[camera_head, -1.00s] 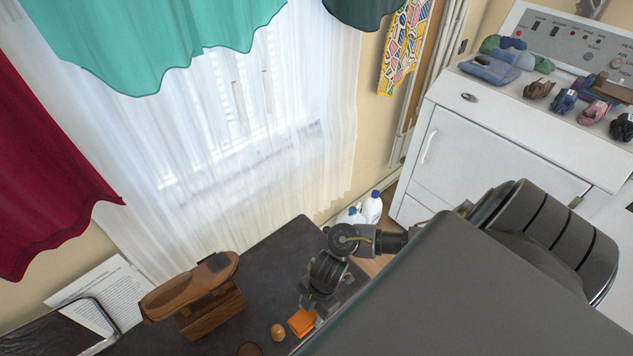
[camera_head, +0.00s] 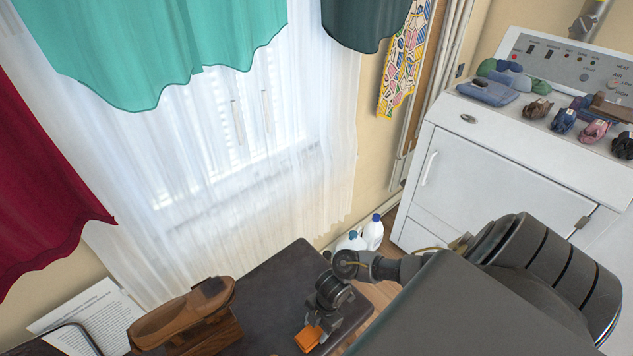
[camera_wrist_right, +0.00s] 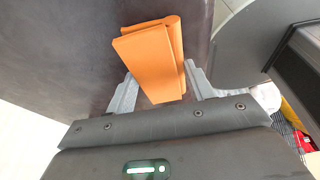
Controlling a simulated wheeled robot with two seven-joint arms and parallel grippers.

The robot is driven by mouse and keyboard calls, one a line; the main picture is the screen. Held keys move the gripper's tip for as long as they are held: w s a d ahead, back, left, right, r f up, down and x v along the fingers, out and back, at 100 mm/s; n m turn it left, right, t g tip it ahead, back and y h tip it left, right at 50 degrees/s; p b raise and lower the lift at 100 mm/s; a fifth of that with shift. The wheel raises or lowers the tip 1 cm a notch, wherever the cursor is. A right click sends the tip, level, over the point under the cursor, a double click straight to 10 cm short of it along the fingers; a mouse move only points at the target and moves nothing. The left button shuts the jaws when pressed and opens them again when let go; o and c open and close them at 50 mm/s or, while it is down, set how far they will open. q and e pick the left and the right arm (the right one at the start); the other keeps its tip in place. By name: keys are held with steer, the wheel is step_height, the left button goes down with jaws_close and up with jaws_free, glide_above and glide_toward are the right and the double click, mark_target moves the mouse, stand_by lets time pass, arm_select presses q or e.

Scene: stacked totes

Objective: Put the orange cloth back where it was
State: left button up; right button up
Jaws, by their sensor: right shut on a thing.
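The orange cloth (camera_head: 308,338) is a small folded block at the bottom of the head view, over the dark table. It also shows in the right wrist view (camera_wrist_right: 148,55). My right gripper (camera_head: 318,324) is shut on it; in the right wrist view the grey fingers (camera_wrist_right: 163,88) stand on both sides of the cloth's near end, and the far end sticks out beyond them. I cannot tell whether the cloth touches the table. My left gripper is not in view.
The dark table (camera_head: 275,290) holds a brown shoe (camera_head: 185,312) on a wooden block (camera_head: 215,335) at left. White bottles (camera_head: 372,234) stand behind the table. A white dryer (camera_head: 490,175) with several small items is at right.

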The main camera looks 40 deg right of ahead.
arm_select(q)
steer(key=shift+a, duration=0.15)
arm_select(e)
steer(key=shift+f, duration=0.2)
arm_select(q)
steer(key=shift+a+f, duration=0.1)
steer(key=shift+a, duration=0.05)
arm_select(e)
steer(key=o, duration=0.9)
steer(key=shift+r, duration=0.1)
steer(key=shift+d+r, duration=0.1)
steer(key=shift+r, duration=0.5)
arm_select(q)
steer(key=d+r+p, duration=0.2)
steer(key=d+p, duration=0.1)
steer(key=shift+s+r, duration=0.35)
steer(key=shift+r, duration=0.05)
arm_select(e)
steer(key=v, duration=1.1)
steer(key=shift+d, duration=0.1)
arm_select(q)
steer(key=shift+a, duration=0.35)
